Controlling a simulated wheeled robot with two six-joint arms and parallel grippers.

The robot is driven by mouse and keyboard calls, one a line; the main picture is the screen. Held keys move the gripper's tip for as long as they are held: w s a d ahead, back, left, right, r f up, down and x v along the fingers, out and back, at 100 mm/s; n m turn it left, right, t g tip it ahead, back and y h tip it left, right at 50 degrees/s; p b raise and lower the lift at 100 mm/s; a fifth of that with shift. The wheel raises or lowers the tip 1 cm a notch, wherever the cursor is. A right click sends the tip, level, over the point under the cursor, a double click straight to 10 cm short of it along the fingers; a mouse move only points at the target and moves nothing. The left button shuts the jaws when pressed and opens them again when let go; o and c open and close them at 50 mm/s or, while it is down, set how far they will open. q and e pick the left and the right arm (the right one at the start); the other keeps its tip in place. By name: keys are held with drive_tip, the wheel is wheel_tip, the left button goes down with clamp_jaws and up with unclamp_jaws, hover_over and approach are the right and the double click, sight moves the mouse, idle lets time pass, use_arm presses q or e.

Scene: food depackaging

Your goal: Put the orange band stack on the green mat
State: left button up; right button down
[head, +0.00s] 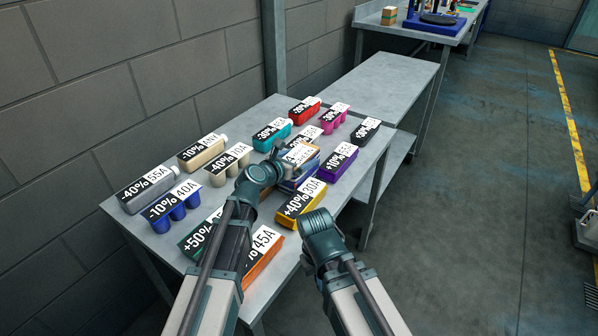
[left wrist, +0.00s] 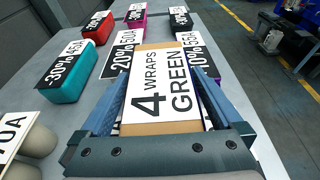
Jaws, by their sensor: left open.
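A cardboard-brown pack with a white label "4 WRAPS GREEN" (left wrist: 160,90) lies between the two blue fingers of my left gripper (left wrist: 163,88) in the left wrist view. The fingers are apart, one along each side; I cannot tell whether they touch it. In the head view this labelled pack (head: 300,154) shows just beyond my left gripper (head: 292,180), which partly hides it. I cannot make out an orange band on it or whether it is a stack. My right gripper (head: 322,232) is near the table's right edge, its fingers not clear. I see no clear green mat.
Several labelled packs crowd the metal table (head: 120,207), including a yellow one (head: 301,204), an orange one (head: 262,262), a purple one (head: 341,161) and a teal one (head: 272,134). A bare table (head: 385,85) adjoins behind. A farther bench (head: 455,39) holds a blue tray.

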use_arm(q)
clamp_jaws()
idle(0.4)
drive_tip(key=shift+r, duration=0.15)
wheel_tip(320, 180, up, 10)
drive_tip(key=p, duration=1)
